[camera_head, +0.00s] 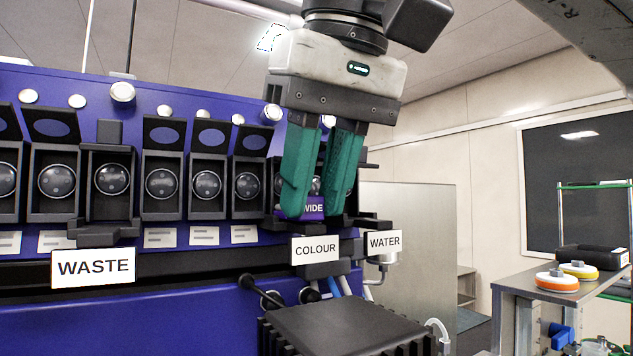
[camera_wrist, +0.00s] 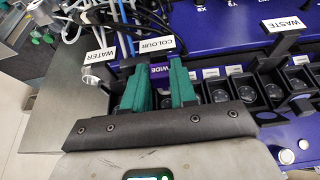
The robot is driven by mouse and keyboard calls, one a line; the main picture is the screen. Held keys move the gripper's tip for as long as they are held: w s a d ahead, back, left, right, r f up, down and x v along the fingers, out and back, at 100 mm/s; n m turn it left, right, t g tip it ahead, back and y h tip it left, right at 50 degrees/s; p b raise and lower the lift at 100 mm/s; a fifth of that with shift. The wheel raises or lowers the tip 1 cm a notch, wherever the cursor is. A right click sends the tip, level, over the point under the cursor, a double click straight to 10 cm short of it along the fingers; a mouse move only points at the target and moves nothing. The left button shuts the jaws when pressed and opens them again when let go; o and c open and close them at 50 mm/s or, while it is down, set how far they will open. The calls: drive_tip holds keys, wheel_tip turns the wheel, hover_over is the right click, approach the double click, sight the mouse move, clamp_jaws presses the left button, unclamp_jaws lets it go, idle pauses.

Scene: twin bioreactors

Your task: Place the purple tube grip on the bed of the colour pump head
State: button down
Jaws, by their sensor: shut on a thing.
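The purple tube grip (camera_head: 314,208), marked WIDE, is between the two green fingers of my gripper (camera_head: 318,205). My gripper is shut on it and points down. In the wrist view the purple grip (camera_wrist: 160,71) shows between the fingertips (camera_wrist: 160,95). The COLOUR sign (camera_head: 316,249) stands just below and in front of the fingertips in the head view. The colour pump head (camera_head: 315,185) is mostly hidden behind my fingers; only a bit of its roller shows between them. Its bed is hidden, so I cannot tell whether the grip touches it.
A row of pump heads with raised lids (camera_head: 162,183) runs left along the purple housing (camera_head: 180,320). The WASTE sign (camera_head: 93,267) is at left, the WATER sign (camera_head: 384,243) close at right. A black ribbed block (camera_head: 345,325) is in front. Tubes and cables (camera_wrist: 100,18) crowd behind.

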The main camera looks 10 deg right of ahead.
drive_tip(key=c, duration=0.9)
unclamp_jaws()
drive_tip(key=shift+f, duration=0.1)
drive_tip(key=shift+r, duration=0.35)
drive_tip(key=p+v, duration=0.4)
drive_tip(key=v, duration=0.3)
drive_tip(key=shift+s, duration=0.1)
